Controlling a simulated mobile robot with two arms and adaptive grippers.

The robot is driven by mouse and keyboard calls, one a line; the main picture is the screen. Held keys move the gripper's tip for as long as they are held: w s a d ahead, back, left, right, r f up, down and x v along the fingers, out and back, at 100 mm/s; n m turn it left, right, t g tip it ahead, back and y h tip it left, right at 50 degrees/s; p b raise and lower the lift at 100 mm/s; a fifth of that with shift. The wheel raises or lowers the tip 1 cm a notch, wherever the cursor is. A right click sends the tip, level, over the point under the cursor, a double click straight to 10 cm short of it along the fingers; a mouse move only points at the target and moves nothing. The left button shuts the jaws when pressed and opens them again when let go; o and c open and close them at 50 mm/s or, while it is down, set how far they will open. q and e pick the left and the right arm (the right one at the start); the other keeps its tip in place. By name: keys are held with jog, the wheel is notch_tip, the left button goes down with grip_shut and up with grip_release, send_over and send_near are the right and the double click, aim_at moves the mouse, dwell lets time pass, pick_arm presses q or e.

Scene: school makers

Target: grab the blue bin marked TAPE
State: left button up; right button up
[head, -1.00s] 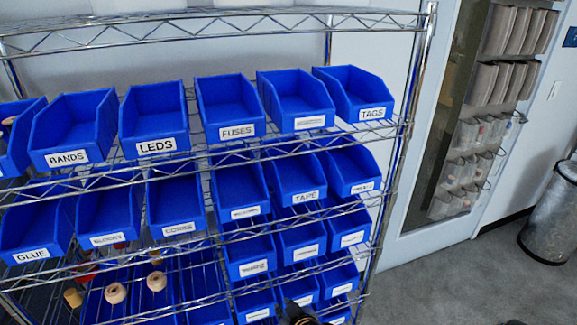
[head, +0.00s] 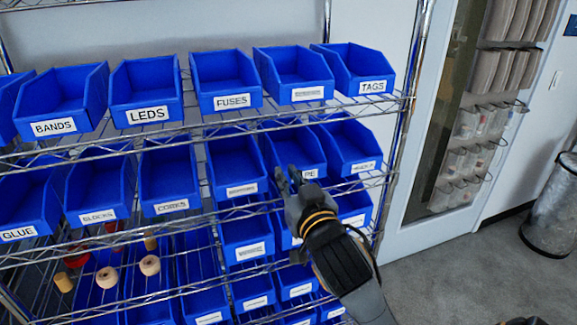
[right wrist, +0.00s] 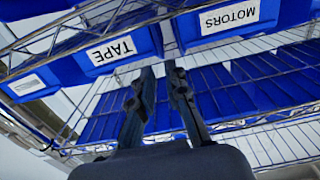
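The blue TAPE bin (head: 293,150) sits on the second shelf of the wire rack, between two other blue bins. Its white label is partly hidden behind my right gripper, with only the last letters showing in the head view. My right gripper (head: 288,175) is in front of the bin's label side, fingers pointing up and apart, with nothing between them. In the right wrist view the TAPE bin (right wrist: 140,43) is ahead at the upper left, its label readable. The open fingers (right wrist: 160,72) are below and right of that label. I cannot tell whether they touch the bin. My left gripper is out of view.
The FUSES bin (head: 227,78) and TAGS bin (head: 362,65) stand on the shelf above. More blue bins fill the lower tiers. Wire shelf edges (right wrist: 250,42) run close to the fingers. Open floor (head: 450,270) lies to the right.

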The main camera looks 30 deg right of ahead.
aim_at(273, 151)
jog(key=b+x, duration=0.2)
jog(key=x, duration=0.1)
jog(key=shift+w+f+b, duration=0.1)
jog(key=shift+f+b, duration=0.05)
jog(key=shift+b, duration=0.15)
jog(key=shift+r+p+x, duration=0.2)
jog(key=shift+p+x, duration=0.45)
jog(key=shift+x, duration=0.55)
jog(key=x, duration=0.1)
jog(key=p+x, duration=0.1)
jog(key=x, duration=0.2)
jog(key=shift+w+r+p, duration=0.25)
jog(key=shift+p, duration=0.15)
jog(key=shift+w+d+f, duration=0.15)
jog(key=shift+w, duration=0.4)
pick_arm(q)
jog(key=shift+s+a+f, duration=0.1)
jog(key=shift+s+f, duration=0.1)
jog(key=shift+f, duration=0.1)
pick_arm(e)
jog(key=shift+s, duration=0.1)
grip_shut()
